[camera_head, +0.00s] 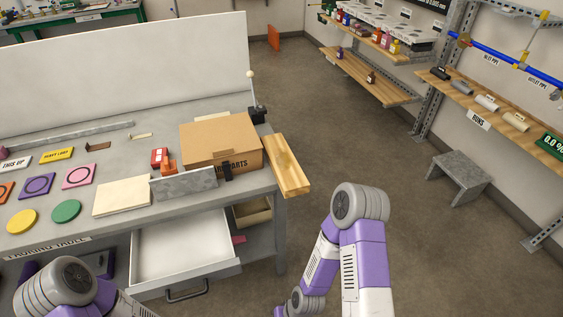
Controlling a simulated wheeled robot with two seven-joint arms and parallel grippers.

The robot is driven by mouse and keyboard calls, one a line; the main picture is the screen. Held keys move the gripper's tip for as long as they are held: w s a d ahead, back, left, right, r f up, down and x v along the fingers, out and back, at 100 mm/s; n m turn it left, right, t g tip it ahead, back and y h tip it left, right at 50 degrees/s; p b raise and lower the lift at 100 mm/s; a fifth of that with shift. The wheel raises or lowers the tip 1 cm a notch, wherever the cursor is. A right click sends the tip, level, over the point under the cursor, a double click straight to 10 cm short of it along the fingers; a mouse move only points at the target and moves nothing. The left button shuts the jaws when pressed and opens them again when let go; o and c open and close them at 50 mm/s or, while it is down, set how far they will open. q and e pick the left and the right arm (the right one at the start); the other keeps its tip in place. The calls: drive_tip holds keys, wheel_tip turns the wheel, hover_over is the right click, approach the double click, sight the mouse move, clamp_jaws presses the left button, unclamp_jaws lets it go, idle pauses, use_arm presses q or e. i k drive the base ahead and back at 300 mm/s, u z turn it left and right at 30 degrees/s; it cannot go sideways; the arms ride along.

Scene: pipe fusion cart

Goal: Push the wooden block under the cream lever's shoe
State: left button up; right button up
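A thin upright lever with a cream ball knob (251,74) stands on a dark base (258,115) at the table's back right corner. I cannot tell whether this is the cream lever, and I see no clear shoe on it. A light wooden piece (287,168), long and plank-like, lies along the table's right edge, sticking out past it. I cannot tell whether it is the wooden block. My purple-and-white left arm shows at the lower left and my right arm at the bottom centre right. Both grippers are outside the picture.
A cardboard box (222,143) and a grey metal angle (183,184) sit on the grey table (115,165). An open drawer (185,250) juts out below. A step stool (459,174) stands by the right shelves. The floor between is clear.

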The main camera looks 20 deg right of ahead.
sight(292, 181)
drive_tip(key=k, duration=0.5)
drive_tip(key=z, duration=1)
drive_tip(key=i, duration=0.6)
drive_tip(key=u, duration=0.4)
